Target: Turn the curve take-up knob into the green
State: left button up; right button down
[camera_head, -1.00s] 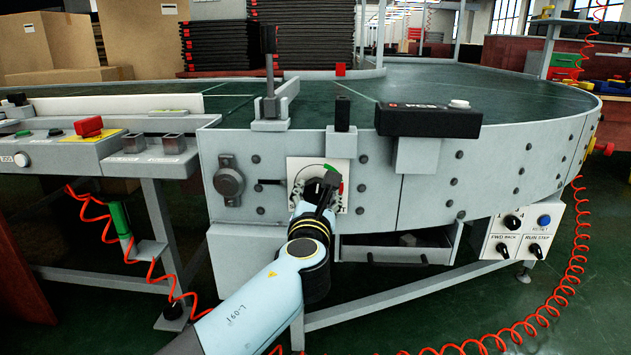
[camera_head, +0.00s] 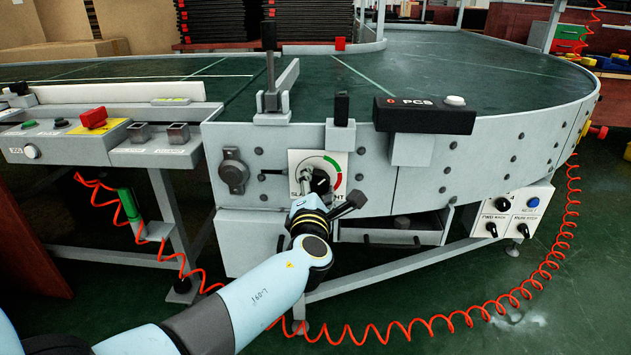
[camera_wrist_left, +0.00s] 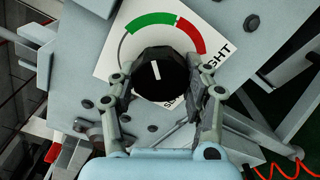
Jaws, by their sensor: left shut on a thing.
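The take-up knob (camera_wrist_left: 163,75) is black and round with a white pointer line. It sits on a white dial plate (camera_head: 298,160) on the side of the curved conveyor. The plate carries a green arc (camera_wrist_left: 152,20) and a red arc (camera_wrist_left: 191,36). In the left wrist view the pointer line faces roughly the green arc's side; its exact reading is hard to tell. My left gripper (camera_wrist_left: 164,92) has one finger on each side of the knob and is shut on it. In the head view my left gripper (camera_head: 320,190) partly covers the plate's lower part. My right gripper is not in view.
A slotted black side knob (camera_head: 233,172) is left of the plate. A black PCS box (camera_head: 425,116) sits on the conveyor rim to the right. A switch box (camera_head: 513,214) hangs below right. A coiled red hose (camera_head: 440,318) loops across the floor.

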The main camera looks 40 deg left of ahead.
pick_arm(q)
jog(key=shift+f, duration=0.1)
dwell(0.3)
jog(key=o, duration=1.2)
jog(key=shift+c, duration=0.2)
jog(key=shift+s+d, duration=0.15)
jog(key=shift+s, duration=0.05)
jog(key=v, duration=1.1)
jog(key=shift+s+d, duration=0.25)
